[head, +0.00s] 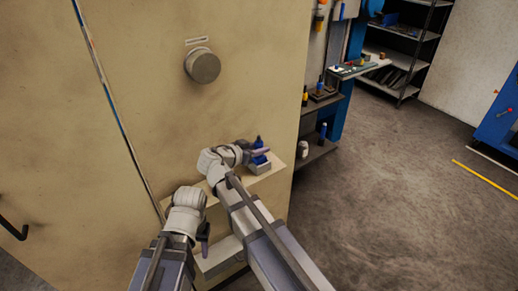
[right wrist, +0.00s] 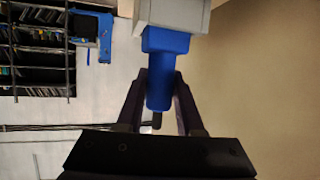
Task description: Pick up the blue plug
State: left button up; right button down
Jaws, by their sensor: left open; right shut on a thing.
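The blue plug (head: 258,142) stands at a small grey block (head: 261,168) on a pale ledge (head: 235,187) of the beige cabinet. In the right wrist view the blue plug (right wrist: 166,45) has its wide end against the grey block (right wrist: 185,12). Its narrow end is between the dark fingers of my right gripper (right wrist: 161,85), which is shut on it. In the head view the right gripper (head: 262,152) partly hides the plug. My left gripper (head: 204,231) is open and empty, lower and to the left, in front of the cabinet.
The beige cabinet (head: 140,80) with a round grey knob (head: 202,65) rises behind the ledge. A dark hook-shaped handle (head: 13,229) is at far left. Side shelves (head: 318,151) with bottles are right of the cabinet. Open floor (head: 400,190) lies further right.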

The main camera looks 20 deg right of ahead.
notch_tip(320, 180, up, 8)
jog(key=p, duration=0.7)
